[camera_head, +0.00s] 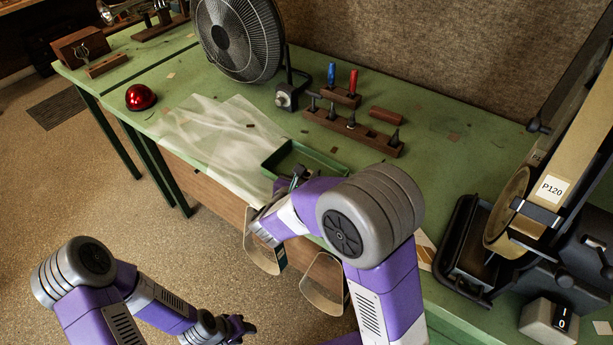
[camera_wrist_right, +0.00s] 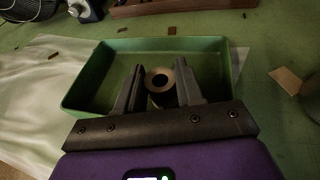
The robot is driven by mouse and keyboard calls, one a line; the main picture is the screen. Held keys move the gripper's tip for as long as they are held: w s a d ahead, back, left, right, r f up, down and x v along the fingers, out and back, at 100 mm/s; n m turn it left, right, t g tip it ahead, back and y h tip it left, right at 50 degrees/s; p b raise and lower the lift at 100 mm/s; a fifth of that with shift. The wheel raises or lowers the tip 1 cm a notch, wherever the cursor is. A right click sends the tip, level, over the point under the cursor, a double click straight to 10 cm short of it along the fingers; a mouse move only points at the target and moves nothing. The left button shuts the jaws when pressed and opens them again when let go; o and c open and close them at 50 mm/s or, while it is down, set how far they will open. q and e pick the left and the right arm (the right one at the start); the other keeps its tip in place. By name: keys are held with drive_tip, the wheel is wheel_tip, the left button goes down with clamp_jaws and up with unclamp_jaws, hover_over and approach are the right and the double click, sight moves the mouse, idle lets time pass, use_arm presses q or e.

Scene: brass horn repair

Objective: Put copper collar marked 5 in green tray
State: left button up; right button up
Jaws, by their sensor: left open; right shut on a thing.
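My right gripper (camera_wrist_right: 158,88) is shut on a dull ring-shaped collar (camera_wrist_right: 158,92), seen end-on between the fingers in the right wrist view. No number is readable on it, and its copper colour is hard to tell in the dim light. The green tray (camera_wrist_right: 78,78) lies just beyond and around the fingertips in that view; I cannot tell the collar's height over it. In the head view the tray (camera_head: 322,155) is on the bench, and my right gripper (camera_head: 297,178) is at its near side, partly hidden by my arm. My left gripper (camera_head: 246,326) is open, low over the floor.
A translucent sheet (camera_head: 215,140) lies left of the tray. Behind stand a fan (camera_head: 238,40) and a wooden peg rack (camera_head: 352,128). A red dome (camera_head: 140,97) is at the left edge. A belt sander (camera_head: 510,215) occupies the right.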

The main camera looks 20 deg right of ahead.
drive_tip(key=o, duration=0.7)
drive_tip(key=shift+f, duration=0.1)
drive_tip(key=o, duration=0.5)
drive_tip(key=shift+c, duration=0.2)
drive_tip(key=shift+s+a+r, duration=0.15)
drive_tip(key=shift+r, duration=0.2)
drive_tip(key=p+v, duration=0.2)
drive_tip(key=v, duration=0.9)
drive_tip(key=shift+s+p, duration=0.25)
drive_tip(key=shift+p, duration=0.05)
drive_tip(key=shift+a, duration=0.15)
